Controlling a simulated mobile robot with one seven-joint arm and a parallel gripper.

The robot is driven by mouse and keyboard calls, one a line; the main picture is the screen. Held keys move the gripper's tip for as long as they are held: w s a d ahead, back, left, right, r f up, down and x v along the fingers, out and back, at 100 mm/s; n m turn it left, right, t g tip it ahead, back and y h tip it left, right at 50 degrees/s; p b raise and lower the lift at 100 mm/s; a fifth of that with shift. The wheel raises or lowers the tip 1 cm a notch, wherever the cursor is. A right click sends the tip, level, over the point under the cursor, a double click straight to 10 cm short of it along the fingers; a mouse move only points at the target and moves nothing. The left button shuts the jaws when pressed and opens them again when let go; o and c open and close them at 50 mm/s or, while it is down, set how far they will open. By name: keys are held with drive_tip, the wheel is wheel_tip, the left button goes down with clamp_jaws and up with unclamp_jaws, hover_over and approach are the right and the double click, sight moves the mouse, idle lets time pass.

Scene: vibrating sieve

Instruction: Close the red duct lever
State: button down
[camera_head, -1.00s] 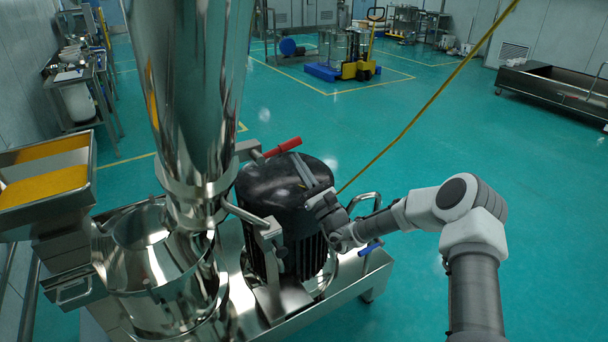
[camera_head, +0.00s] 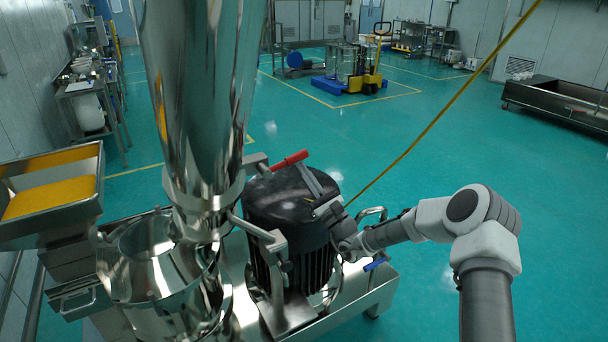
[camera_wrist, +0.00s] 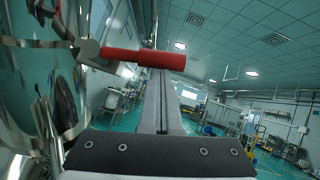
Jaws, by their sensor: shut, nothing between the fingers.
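The red duct lever (camera_head: 289,160) has a red grip on a metal arm, clamped beside the tall steel duct (camera_head: 205,110) above the black motor (camera_head: 285,205). It also shows large in the wrist view (camera_wrist: 143,58), lying nearly level across the upper middle. My gripper (camera_head: 309,181) reaches over the motor top from the right, its long fingers pointing up and left toward the lever. In the wrist view my fingers (camera_wrist: 160,90) are together and run up to just behind or below the red grip. I cannot tell whether they touch it.
A steel bowl (camera_head: 150,265) stands below the duct at left. A tray with yellow material (camera_head: 48,195) is at far left. A blue-handled lever (camera_head: 375,264) is on the machine's right side. A yellow cable (camera_head: 440,110) crosses above the arm. Open green floor lies behind.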

sight(300, 152)
drive_tip(key=shift+r, duration=0.2)
drive_tip(key=shift+r+n+g+y+b, duration=0.2)
drive_tip(key=shift+r+n+g+y, duration=0.4)
drive_tip(key=shift+n, duration=0.7)
drive_tip(key=shift+r+n+g+y+b, duration=0.15)
drive_tip(key=shift+r+n+g+y, duration=0.15)
drive_tip(key=shift+r+n+g, duration=0.75)
drive_tip(key=n+g, duration=0.1)
drive_tip(key=n, duration=0.1)
drive_tip(key=r+n+g+b, duration=0.1)
drive_tip(key=n, duration=0.1)
drive_tip(key=a+r+n+g+b, duration=0.1)
drive_tip(key=n+g, duration=0.1)
drive_tip(key=n, duration=0.1)
drive_tip(key=shift+s+r+y, duration=0.25)
drive_tip(key=shift+s+y, duration=0.05)
drive_tip(key=s+a+r+n+g+h+b, duration=0.2)
drive_tip(key=a+r+n+g+b, duration=0.1)
drive_tip(key=n+b, duration=0.3)
drive_tip(key=shift+s+a+r+n+g+h, duration=0.4)
drive_tip(key=shift+a+r+n, duration=0.25)
drive_tip(key=shift+n, duration=0.4)
drive_tip(key=shift+r, duration=0.1)
